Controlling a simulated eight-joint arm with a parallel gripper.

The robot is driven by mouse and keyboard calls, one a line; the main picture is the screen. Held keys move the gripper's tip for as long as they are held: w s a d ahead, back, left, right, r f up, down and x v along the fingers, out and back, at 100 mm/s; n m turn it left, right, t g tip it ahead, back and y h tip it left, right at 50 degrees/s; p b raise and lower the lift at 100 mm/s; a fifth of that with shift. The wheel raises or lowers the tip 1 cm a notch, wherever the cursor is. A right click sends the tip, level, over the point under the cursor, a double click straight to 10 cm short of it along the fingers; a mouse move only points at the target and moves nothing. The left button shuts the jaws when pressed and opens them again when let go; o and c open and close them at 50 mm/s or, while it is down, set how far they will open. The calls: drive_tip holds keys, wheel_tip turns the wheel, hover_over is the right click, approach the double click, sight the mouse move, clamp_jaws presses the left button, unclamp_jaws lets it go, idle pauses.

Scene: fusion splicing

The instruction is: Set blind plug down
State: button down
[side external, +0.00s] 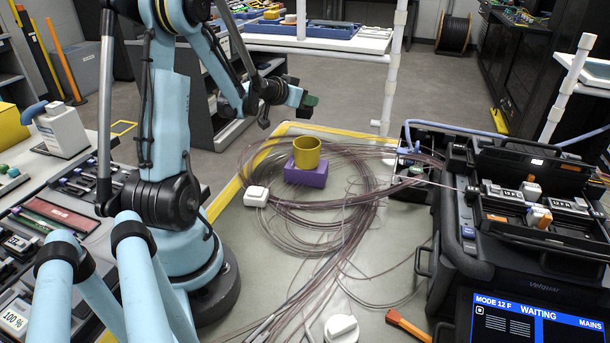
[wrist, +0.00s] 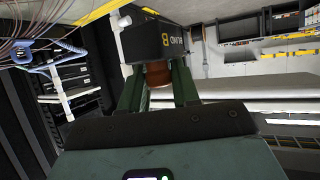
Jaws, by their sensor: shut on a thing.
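My gripper (wrist: 158,82) is shut on this stem. In the side view my gripper (side external: 303,100) is raised in the air, above and behind the table. The plug is too small and dark there to tell apart from the fingers.
A yellow cup (side external: 307,148) stands on a purple block (side external: 305,176) amid coiled fibres (side external: 345,225). A white box (side external: 256,195) lies beside them. The black splicer (side external: 455,225), its screen reading "WAITING", fills the right. An orange-handled tool (side external: 408,325) lies in front.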

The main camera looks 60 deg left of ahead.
drive_tip(key=shift+w+d+r, duration=0.1)
drive_tip(key=shift+r, duration=0.15)
drive_tip(key=w+d+m+h, duration=0.8)
drive_tip(key=d+m+h, duration=0.2)
drive_tip(key=d+h, duration=0.1)
wheel_tip(320, 180, down, 9)
drive_tip(key=shift+w+d+f, duration=0.1)
drive_tip(key=shift+w+f, duration=0.05)
drive_tip(key=c, duration=0.8)
unclamp_jaws()
drive_tip(key=shift+f, duration=0.1)
